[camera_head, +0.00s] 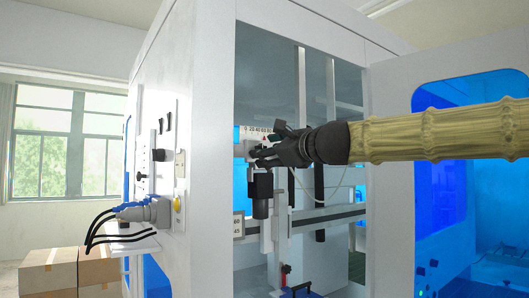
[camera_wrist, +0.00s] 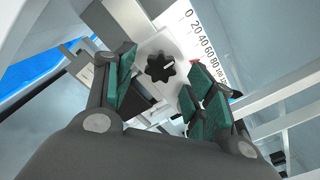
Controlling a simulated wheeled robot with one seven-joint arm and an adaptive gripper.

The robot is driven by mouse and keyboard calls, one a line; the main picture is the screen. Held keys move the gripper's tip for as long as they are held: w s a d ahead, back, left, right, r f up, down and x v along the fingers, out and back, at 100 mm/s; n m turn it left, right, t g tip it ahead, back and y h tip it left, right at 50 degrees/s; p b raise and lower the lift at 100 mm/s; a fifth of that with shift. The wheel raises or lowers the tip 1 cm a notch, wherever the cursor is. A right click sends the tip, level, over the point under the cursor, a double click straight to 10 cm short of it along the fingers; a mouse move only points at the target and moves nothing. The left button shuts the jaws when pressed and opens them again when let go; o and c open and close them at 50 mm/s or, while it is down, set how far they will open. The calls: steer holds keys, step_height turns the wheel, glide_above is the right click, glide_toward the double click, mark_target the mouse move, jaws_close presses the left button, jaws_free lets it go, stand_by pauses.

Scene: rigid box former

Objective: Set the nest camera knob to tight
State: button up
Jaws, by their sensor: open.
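A black lobed knob (camera_wrist: 160,67) sits on a pale bracket plate (camera_wrist: 150,45) in the wrist view. It lies between the two green-padded fingers of my gripper (camera_wrist: 162,62), which is open with a gap to the knob on both sides. In the head view my gripper (camera_head: 266,153) is inside the machine opening, just above a black cylindrical camera body (camera_head: 260,195). There the fingers hide the knob. I see no tight or loose marking around the knob, so its setting cannot be told.
A white numbered scale (camera_wrist: 205,40) runs beside the bracket, with a small red pointer near it. A horizontal rail (camera_head: 335,215) crosses behind the camera. The white cabinet post (camera_head: 213,150) stands left of my gripper, and an open blue-windowed door (camera_head: 440,200) is at the right.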

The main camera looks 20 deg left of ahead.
steer(key=v, duration=0.9)
steer(key=shift+s+d, duration=0.2)
steer(key=shift+d, duration=0.1)
